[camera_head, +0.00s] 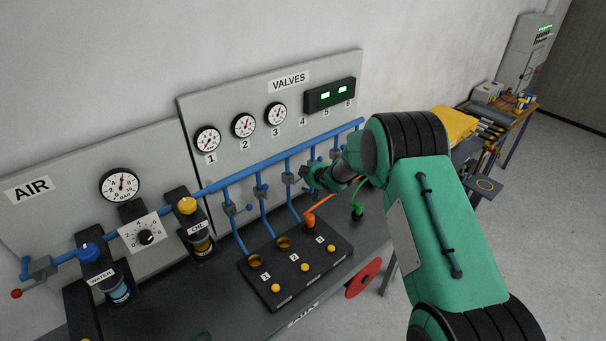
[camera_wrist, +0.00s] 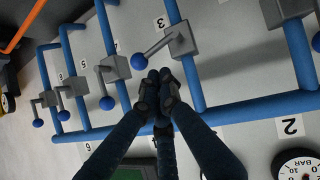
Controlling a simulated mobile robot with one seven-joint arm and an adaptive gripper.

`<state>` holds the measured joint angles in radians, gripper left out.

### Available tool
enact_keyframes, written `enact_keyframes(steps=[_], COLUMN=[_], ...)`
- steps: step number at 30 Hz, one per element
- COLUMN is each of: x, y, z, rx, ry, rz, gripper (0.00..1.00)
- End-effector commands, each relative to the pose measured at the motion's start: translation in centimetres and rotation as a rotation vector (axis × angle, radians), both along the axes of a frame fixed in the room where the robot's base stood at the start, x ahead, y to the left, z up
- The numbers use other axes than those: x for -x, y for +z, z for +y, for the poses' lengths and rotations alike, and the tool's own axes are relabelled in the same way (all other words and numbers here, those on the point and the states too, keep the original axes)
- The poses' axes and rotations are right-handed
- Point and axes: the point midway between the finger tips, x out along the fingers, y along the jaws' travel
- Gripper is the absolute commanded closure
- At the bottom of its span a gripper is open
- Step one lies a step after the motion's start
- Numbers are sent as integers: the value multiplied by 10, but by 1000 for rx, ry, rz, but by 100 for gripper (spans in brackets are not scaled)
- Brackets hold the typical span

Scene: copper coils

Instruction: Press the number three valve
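The number three valve is a grey block (camera_wrist: 180,40) on a blue pipe, with a grey lever ending in a blue ball (camera_wrist: 138,61). The label 3 is on the panel beside it in the wrist view. In the head view the valve (camera_head: 288,178) is just left of my gripper (camera_head: 312,178). In the wrist view my gripper (camera_wrist: 158,80) has its fingertips together, with nothing seen between them. The tips appear close beside the blue ball; I cannot tell if they touch it.
More valves with blue balls (camera_wrist: 106,102) stand close on the left in the wrist view. A blue main pipe (camera_wrist: 240,110) runs across the panel. Below are a black box with numbered sockets (camera_head: 290,285), an orange hose (camera_head: 318,209) and a red wheel (camera_head: 363,278).

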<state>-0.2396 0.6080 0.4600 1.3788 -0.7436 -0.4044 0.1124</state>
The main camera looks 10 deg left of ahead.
Motion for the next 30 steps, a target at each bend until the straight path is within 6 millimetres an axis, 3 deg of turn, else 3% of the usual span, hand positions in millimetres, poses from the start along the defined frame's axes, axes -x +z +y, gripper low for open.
enact_keyframes(steps=[14,25,30], x=[1,14,28], y=[4,44,50], z=[0,2,-9], rx=[0,0,0], ry=[0,0,-1], rz=[0,0,-1], gripper=[100,100,100])
